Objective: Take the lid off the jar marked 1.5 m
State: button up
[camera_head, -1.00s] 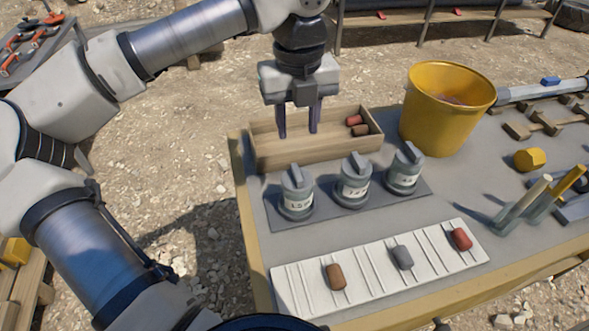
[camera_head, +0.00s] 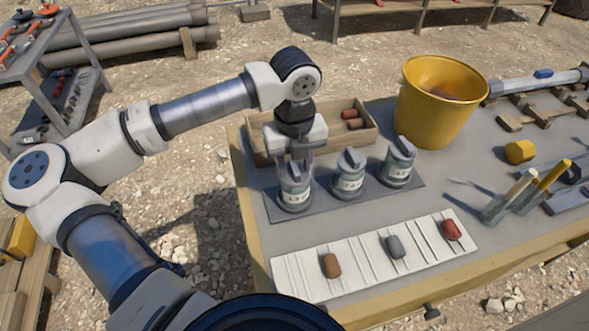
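Three grey lidded jars stand in a row on a dark mat (camera_head: 342,208) on the table. The left jar (camera_head: 295,198) has a white label that reads like 1.5 m in the earlier view; its lid is on. The middle jar (camera_head: 348,183) and right jar (camera_head: 398,170) also have lids with raised grips; their labels are too small to read surely. My gripper (camera_head: 295,170) points down over the left jar, its fingers apart on either side of the lid's raised grip. The fingers partly hide the lid, and I cannot see any contact.
A wooden box (camera_head: 353,142) with red-brown plugs stands close behind the jars. A yellow bucket (camera_head: 440,110) is at the back right. A white ribbed board (camera_head: 362,262) with three small plugs lies in front. Upright handles (camera_head: 520,192) stand at the right.

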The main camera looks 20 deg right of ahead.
jog(key=shift+c, duration=0.2)
grip_shut()
jog(key=shift+r, duration=0.15)
